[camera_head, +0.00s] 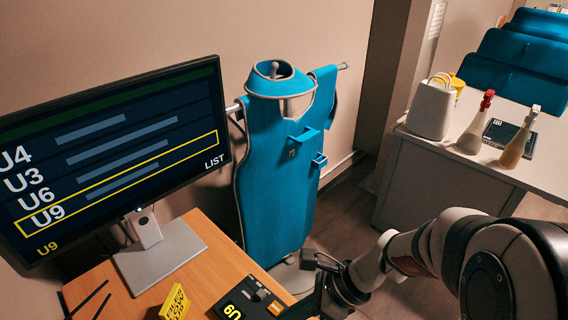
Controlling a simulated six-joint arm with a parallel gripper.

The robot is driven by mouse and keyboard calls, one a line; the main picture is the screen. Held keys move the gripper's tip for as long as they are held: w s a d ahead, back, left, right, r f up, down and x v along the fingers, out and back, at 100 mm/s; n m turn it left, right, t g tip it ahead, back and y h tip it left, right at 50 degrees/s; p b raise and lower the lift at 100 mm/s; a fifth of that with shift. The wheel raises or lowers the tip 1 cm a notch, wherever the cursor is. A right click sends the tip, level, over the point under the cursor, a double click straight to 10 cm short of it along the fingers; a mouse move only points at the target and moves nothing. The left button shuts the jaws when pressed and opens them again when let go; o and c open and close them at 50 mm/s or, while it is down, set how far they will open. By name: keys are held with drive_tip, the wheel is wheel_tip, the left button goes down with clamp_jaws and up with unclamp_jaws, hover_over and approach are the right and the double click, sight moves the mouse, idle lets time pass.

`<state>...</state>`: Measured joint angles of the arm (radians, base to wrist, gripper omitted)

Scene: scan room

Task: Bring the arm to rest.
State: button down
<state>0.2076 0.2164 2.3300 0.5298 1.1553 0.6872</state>
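My arm (460,255) reaches in from the lower right, its white and dark links bent toward the desk. My gripper (304,284) is at the desk's right front edge, beside a dark device (250,299) with a lit display. Its two dark fingers stand apart, with nothing visible between them. The lower finger is partly cut off by the bottom of the picture.
A monitor (110,150) stands on the wooden desk (222,262), with a yellow sign block (174,303) nearby. A blue apron (275,175) hangs behind.

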drive_tip(key=s+d+r+n+h, duration=0.2)
drive_tip(key=s+r+n+h, duration=0.1)
drive_tip(key=s+n, duration=0.4)
drive_tip(key=s+d+r+n+h, duration=0.3)
drive_tip(key=s+n, duration=0.3)
drive_tip(key=n, duration=0.2)
drive_tip(key=shift+s+d+n, duration=0.15)
drive_tip(key=shift+s+n, duration=0.15)
drive_tip(key=shift+s, duration=0.1)
